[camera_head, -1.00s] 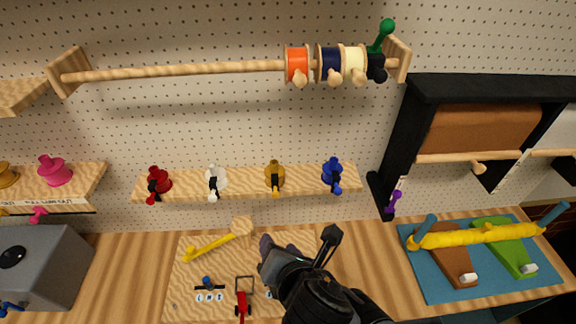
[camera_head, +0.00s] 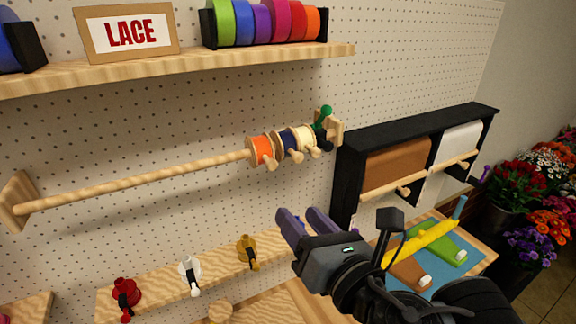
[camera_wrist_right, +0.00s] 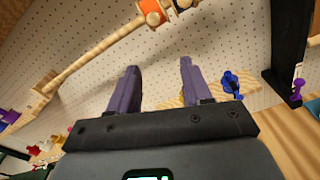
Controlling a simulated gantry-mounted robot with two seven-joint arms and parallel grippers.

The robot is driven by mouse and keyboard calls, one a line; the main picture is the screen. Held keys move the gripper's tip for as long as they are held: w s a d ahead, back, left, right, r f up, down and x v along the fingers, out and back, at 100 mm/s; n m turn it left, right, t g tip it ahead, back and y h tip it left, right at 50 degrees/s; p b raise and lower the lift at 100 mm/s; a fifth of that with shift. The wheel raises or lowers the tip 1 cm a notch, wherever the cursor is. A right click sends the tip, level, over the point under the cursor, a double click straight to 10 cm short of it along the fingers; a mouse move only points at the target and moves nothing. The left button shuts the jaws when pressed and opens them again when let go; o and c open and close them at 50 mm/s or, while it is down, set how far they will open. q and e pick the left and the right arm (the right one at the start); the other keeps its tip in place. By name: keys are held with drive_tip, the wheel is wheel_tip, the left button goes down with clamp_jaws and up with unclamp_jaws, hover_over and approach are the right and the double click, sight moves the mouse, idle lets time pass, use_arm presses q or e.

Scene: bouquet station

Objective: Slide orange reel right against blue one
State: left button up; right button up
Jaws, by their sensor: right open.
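The orange reel (camera_head: 261,151) hangs on a wooden rod (camera_head: 140,181) fixed to the pegboard, with a wooden knob below it. The dark blue reel (camera_head: 287,143) is just to its right; in the head view I cannot tell whether they touch. In the right wrist view the orange reel (camera_wrist_right: 153,13) and a bit of the blue one (camera_wrist_right: 184,4) show at the top edge. My right gripper (camera_head: 303,222) is open and empty, below and slightly right of the reels, apart from them. My left gripper is not in view.
Above is a shelf with a LACE sign (camera_head: 130,32). A lower shelf holds several small spools, including a yellow one (camera_head: 247,252). A black paper rack (camera_head: 350,180) stands to the right.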

sight(274, 166)
drive_tip(key=shift+t, duration=0.3)
drive_tip(key=w+a+r, duration=0.1)
drive_tip(key=w, duration=0.2)
drive_tip(key=w+a+r, duration=0.1)
drive_tip(key=w, duration=0.2)
drive_tip(key=w+a+r+b, duration=0.1)
drive_tip(key=w, duration=0.3)
drive_tip(key=shift+a, duration=0.4)
clamp_jaws()
